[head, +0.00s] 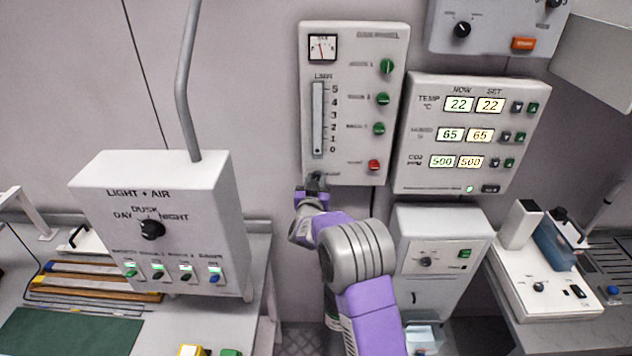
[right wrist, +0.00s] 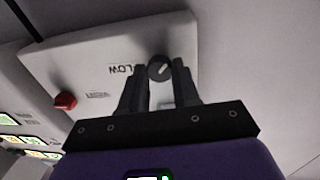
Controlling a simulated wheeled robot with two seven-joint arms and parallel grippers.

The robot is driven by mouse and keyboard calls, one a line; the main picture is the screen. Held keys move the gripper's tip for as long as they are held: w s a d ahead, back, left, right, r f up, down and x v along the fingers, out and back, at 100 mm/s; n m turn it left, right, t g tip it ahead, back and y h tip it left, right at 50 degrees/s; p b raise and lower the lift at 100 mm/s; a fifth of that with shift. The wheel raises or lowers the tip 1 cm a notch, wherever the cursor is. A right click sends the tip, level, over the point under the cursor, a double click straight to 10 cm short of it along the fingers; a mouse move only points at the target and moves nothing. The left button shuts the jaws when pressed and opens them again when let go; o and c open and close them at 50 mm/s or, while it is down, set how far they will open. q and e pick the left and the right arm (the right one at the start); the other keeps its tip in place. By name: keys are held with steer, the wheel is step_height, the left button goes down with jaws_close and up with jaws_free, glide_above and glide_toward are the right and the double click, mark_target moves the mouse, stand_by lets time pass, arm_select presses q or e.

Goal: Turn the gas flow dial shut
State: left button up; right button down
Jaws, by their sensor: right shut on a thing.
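The pale gas panel (head: 345,120) is on the wall in the middle of the head view, with a flow tube (head: 318,118) scaled 0 to 5. The tube's exact reading is too small to tell. The black flow dial (right wrist: 158,66), with a light pointer mark lying diagonally, is at the panel's lower edge in the right wrist view. My right gripper (right wrist: 159,85) is shut on it, one finger on each side. In the head view my right gripper (head: 316,184) reaches the panel's lower left corner and mostly hides the dial. My left gripper is not in view.
A red knob (right wrist: 65,101) and several green knobs (head: 383,99) are on the same panel. A climate display (head: 470,135) is to its right. A light and air box (head: 160,190) with a grey pole stands at the left. A white cabinet (head: 440,235) is below.

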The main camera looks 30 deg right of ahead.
steer(key=c, duration=0.8)
jaws_free()
steer(key=shift+v, duration=3.8)
